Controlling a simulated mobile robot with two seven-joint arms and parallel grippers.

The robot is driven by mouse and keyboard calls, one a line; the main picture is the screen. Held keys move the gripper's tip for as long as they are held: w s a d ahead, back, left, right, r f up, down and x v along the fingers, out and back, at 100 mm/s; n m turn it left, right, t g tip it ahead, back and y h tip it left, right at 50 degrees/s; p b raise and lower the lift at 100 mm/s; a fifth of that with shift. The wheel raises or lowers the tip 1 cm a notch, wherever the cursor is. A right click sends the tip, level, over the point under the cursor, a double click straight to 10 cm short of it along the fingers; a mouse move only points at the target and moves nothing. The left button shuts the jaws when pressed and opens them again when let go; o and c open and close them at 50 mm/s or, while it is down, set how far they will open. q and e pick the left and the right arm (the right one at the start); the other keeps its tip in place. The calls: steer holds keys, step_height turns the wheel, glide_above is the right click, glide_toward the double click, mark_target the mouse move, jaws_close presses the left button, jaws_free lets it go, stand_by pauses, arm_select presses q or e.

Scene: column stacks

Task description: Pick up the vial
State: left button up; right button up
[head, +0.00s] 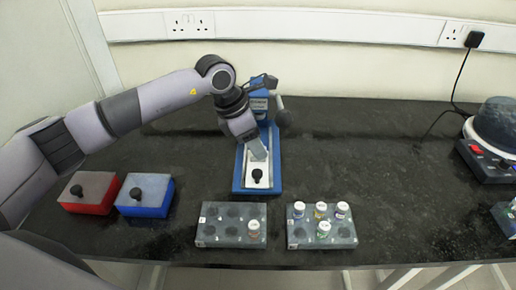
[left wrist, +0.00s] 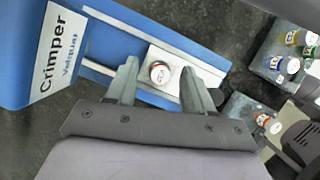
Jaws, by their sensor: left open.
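The blue crimper (head: 262,187) stands near the middle of the bench, with a pale plate along its base. In the left wrist view the crimper (left wrist: 100,30) carries a vial (left wrist: 159,71) with a white-and-red top on this plate. My left gripper (head: 260,154) is above the crimper and points down at the plate. In the left wrist view its open fingers (left wrist: 158,80) are on either side of the vial, with gaps visible. In the head view the gripper hides this vial. My right gripper is not in view.
The left rack (head: 218,235) holds one vial (head: 253,229); the right rack (head: 300,236) holds several. A red box (head: 85,205) and a blue box (head: 145,208) stand at left. A dark round device (head: 495,125) is at far right. The bench behind the right rack is clear.

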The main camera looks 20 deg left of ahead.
arm_select(q)
jaws_close()
